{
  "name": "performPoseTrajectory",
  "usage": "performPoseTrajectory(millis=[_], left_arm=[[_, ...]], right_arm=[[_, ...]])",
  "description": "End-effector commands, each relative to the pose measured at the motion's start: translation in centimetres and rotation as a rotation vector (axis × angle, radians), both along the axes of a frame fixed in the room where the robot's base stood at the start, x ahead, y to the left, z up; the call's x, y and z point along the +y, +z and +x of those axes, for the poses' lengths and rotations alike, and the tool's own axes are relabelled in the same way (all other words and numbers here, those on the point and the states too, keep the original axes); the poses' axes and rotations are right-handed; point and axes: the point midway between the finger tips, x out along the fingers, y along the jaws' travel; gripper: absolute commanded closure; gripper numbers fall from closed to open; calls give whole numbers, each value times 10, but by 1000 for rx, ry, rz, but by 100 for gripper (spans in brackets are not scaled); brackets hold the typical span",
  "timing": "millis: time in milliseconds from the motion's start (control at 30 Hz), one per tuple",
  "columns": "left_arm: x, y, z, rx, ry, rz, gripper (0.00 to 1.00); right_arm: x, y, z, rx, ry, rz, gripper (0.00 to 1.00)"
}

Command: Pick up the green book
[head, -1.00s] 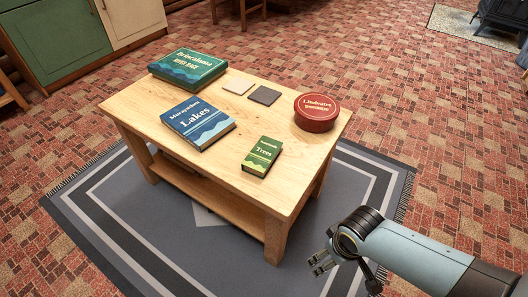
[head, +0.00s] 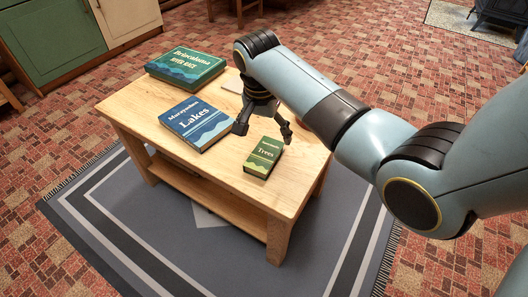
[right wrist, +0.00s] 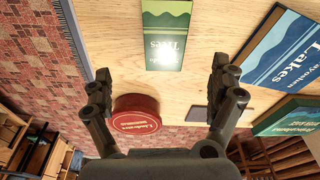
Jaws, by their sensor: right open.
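The small green book (head: 263,157), titled Trees, lies flat near the front right of the wooden table (head: 240,191). It also shows at the top of the right wrist view (right wrist: 166,35). My right gripper (head: 263,131) is open and empty above the table, just behind the book in the head view. Its fingers (right wrist: 162,70) are spread wide, with the book beyond the tips and between their lines in the right wrist view. The fingers appear apart from the book. My left gripper is not in view.
A blue Lakes book (head: 195,123) lies left of the green one. A larger teal game box (head: 186,68) lies at the back left. A round red tin (right wrist: 136,117) and a dark coaster (right wrist: 230,112) show in the wrist view. My arm hides the table's back right in the head view.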

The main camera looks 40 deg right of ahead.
Motion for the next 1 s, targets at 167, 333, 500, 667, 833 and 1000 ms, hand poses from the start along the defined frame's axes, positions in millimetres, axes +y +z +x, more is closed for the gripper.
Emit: performPoseTrajectory(millis=[167, 333, 500, 667, 833, 1000], left_arm=[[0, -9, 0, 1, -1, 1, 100], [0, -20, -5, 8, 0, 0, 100], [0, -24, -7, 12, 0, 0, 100], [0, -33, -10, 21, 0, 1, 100], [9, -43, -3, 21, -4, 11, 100], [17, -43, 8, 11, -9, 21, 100]], right_arm=[[-1, -9, 13, 4, -68, 4, 8], [-5, -38, 14, 4, -67, 4, 8], [-6, -48, 15, 2, -66, 4, 8], [-8, -65, 15, 3, -65, 4, 8], [-11, -94, 15, 4, -65, 5, 8], [-12, -98, 16, 0, -63, 5, 8]])
